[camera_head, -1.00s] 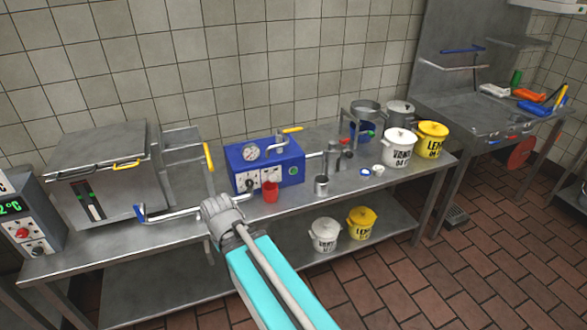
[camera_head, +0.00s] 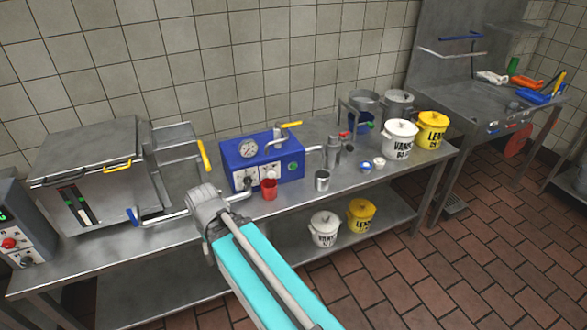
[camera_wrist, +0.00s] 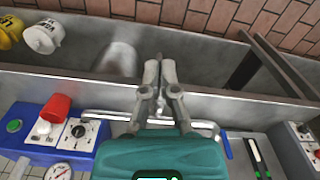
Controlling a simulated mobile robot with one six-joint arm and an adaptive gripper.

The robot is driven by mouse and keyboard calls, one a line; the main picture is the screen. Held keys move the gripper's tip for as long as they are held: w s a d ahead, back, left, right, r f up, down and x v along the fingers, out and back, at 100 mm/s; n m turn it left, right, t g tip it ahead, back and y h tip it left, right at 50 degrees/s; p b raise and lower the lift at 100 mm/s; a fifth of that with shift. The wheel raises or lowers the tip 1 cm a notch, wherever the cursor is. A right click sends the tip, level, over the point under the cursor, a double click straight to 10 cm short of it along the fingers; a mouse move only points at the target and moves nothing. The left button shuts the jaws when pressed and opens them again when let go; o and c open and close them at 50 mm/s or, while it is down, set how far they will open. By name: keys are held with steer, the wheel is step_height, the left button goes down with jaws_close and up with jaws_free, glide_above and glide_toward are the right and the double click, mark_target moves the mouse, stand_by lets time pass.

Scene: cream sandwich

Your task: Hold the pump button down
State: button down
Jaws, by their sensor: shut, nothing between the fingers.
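The blue unit (camera_head: 287,158) with a pressure gauge stands on the steel bench. A round green button (camera_head: 292,166) is at the right of its front, and it also shows at the left edge of the wrist view (camera_wrist: 14,126). No label is legible, so I cannot tell whether it is the pump button. My gripper (camera_wrist: 160,62) is shut and empty, its fingers pointing toward the bench's front edge and apart from the button. In the head view my wrist hides the fingers, left of the blue unit.
A metal bar with a blue grip (camera_head: 132,217) runs across beside my wrist. A metal cup (camera_head: 322,180) stands further right. White and yellow pots (camera_head: 433,130) stand at the bench's right end.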

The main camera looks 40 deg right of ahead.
mark_target(293, 167)
steer(key=shift+w+f, duration=0.1)
steer(key=w+d+f+m+t+y+b, duration=0.2)
steer(key=w+d+f+m+b, duration=0.15)
steer(key=d, duration=0.25)
steer(key=w+d+f+m+t+y+b, duration=0.1)
steer(key=w+d+f+m+y+b, duration=0.1)
steer(key=w+d+b, duration=0.3)
steer(key=w+d+f+m+t+y+b, duration=0.2)
steer(key=w+d+m+b, duration=0.1)
steer(key=d, duration=0.5)
steer(key=d+m+t+b, duration=0.2)
steer(key=d, duration=0.6)
steer(key=d+m+t+b, duration=0.2)
steer(key=d+m+b, duration=0.1)
steer(key=d, duration=0.4)
steer(key=d+m+t+b, duration=0.2)
steer(key=d+m, duration=0.1)
steer(key=d, duration=0.5)
steer(key=shift+s+d+f+t+b, duration=0.2)
steer(key=shift+d+f+t+b, duration=0.1)
steer(key=shift+d, duration=0.05)
steer(key=shift+w, duration=0.15)
steer(key=shift+w+d, duration=0.3)
steer(key=shift+w, duration=1.1)
steer(key=shift+w+d, duration=0.3)
steer(key=shift+w, duration=1.05)
steer(key=shift+w+d, duration=0.3)
steer(key=shift+w, duration=1.1)
